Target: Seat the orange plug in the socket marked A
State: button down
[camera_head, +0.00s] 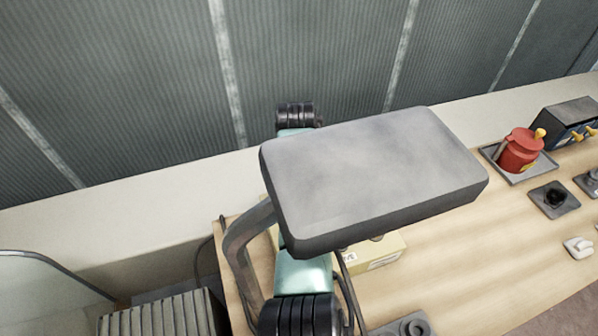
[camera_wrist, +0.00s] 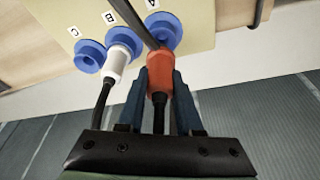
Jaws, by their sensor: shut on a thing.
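In the wrist view the orange plug (camera_wrist: 160,80) is between the fingers of my gripper (camera_wrist: 160,78), which is shut on it. The plug points at the blue socket marked A (camera_wrist: 165,28) on a pale yellow panel (camera_wrist: 205,25). Its front end is at the socket's near edge; I cannot tell whether it has entered. A dark cable or strip (camera_wrist: 130,18) crosses in front of socket A and hides part of it. In the head view the gripper and plug are hidden; only part of the yellow socket box (camera_head: 378,255) shows.
A white plug (camera_wrist: 117,62) is in socket B, its black cable hanging beside my gripper. Socket C (camera_wrist: 89,56) is empty. A large grey block (camera_head: 370,170) hides much of the bench (camera_head: 470,260). A red container (camera_head: 520,150) and a dark box (camera_head: 568,122) stand at right.

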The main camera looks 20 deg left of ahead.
jog(key=shift+f+b, duration=1.55)
jog(key=shift+f, duration=0.55)
dwell(0.3)
jog(key=c, duration=0.5)
grip_release()
jog(key=b+v, duration=0.1)
jog(key=v, duration=1.2)
dwell(0.3)
